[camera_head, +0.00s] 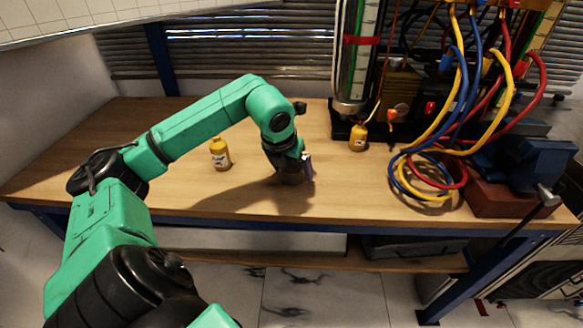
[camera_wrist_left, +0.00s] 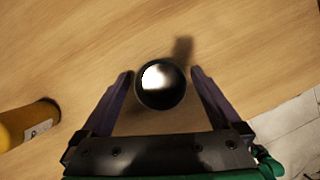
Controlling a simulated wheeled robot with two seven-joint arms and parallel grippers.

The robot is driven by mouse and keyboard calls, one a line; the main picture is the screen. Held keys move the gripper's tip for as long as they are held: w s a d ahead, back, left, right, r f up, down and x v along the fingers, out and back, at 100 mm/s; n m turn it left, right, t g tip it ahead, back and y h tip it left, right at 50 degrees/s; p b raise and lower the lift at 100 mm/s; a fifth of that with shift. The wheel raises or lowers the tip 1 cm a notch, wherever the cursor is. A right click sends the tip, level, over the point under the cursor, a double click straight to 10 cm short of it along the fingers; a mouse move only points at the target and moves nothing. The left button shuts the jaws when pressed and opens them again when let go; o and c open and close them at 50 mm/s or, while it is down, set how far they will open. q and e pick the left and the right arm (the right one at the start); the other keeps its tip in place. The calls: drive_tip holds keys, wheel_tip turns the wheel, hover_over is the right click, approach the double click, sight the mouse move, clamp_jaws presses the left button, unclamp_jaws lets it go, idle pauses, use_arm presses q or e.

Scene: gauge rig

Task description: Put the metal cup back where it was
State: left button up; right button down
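The metal cup (camera_wrist_left: 161,85) is dark and round with a bright patch inside, seen from above in the left wrist view. It appears to stand upright on the wooden table. My left gripper (camera_wrist_left: 162,73) is open, one finger on each side of the cup, with a narrow gap showing at both sides. In the head view my left gripper (camera_head: 298,170) points down at the table's front middle. The cup is mostly hidden there behind the gripper and arm. My right gripper is in neither view.
A yellow bottle (camera_head: 220,153) stands left of the gripper; another yellow bottle (camera_head: 358,138) stands by the gauge rig (camera_head: 349,60). Coiled hoses (camera_head: 425,185) and a blue vise (camera_head: 540,165) fill the right. The wooden table (camera_head: 130,170) is clear at left.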

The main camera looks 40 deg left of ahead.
use_arm(q)
drive_tip(key=shift+r, duration=0.1)
drive_tip(key=shift+r, duration=0.25)
drive_tip(key=p+v, duration=0.1)
drive_tip(key=v, duration=1)
drive_tip(key=shift+r+p, duration=0.35)
drive_tip(key=shift+s+d+f, duration=0.1)
drive_tip(key=shift+s, duration=0.05)
